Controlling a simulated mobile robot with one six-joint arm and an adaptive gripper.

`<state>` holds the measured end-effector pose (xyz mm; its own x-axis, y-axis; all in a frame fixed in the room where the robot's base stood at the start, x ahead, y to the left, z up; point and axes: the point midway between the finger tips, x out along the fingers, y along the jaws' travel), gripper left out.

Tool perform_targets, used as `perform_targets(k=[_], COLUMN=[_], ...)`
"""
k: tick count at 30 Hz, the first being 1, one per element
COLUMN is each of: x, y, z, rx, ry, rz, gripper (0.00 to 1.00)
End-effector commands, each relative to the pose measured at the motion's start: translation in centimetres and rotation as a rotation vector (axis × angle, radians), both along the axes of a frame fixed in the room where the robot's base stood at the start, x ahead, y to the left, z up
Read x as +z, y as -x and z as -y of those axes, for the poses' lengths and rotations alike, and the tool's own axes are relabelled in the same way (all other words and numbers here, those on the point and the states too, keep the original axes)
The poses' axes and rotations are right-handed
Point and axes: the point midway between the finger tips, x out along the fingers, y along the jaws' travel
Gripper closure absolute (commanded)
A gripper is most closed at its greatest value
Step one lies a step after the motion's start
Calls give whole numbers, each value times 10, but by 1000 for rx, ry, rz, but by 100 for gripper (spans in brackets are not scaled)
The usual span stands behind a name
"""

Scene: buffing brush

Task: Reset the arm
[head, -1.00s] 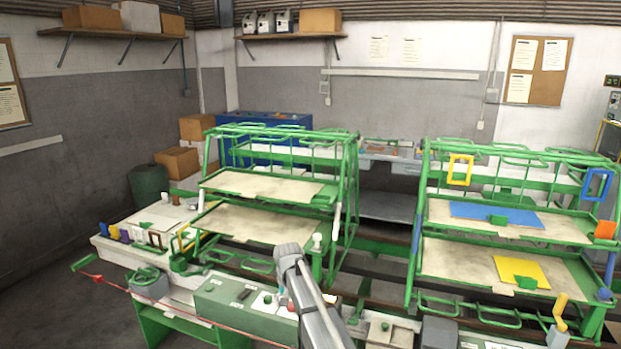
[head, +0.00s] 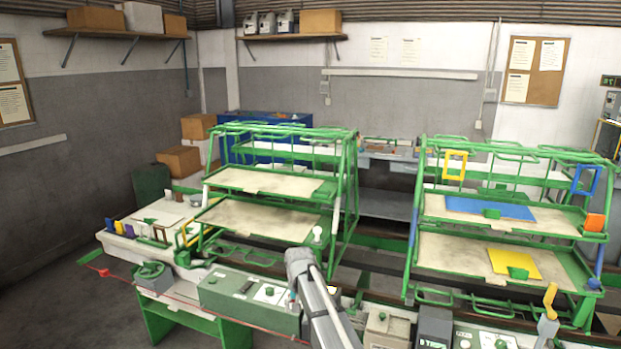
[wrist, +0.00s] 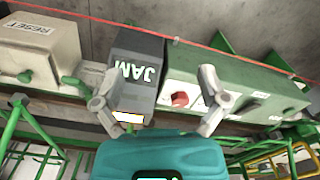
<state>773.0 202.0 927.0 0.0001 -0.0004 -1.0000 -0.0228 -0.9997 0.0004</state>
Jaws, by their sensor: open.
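My gripper (wrist: 160,84) is open and empty in the wrist view, its two fingers spread apart. A dark grey box marked JAM (wrist: 138,72) lies beyond the left finger and the gap. A beige box marked RESET (wrist: 38,45) with a green knob is to the left, its lettering upside down. A green control box (wrist: 235,98) with a red button (wrist: 180,99) lies beyond the gap and right finger. The head view also shows the green box (head: 247,297) and a beige box (head: 388,328). My arm shows there, but my fingers cannot be made out.
Two green racks with tilted trays stand behind the boxes, the left rack (head: 262,181) with bare trays. The right rack holds a blue sheet (head: 489,207) and a yellow sheet (head: 515,263). A red cord (wrist: 205,48) runs along the boxes' edge.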

Motion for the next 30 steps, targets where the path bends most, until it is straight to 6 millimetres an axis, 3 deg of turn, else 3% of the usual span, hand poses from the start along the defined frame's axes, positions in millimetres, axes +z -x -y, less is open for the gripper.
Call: perform_targets(k=[11, 21, 25, 30], x=[-4, -11, -12, -13], y=[63, 180, 213, 234], z=[70, 166, 187, 200], rx=[3, 13, 17, 21], ry=[0, 0, 0, 0], rz=[0, 0, 0, 0], gripper=[7, 7, 7, 7])
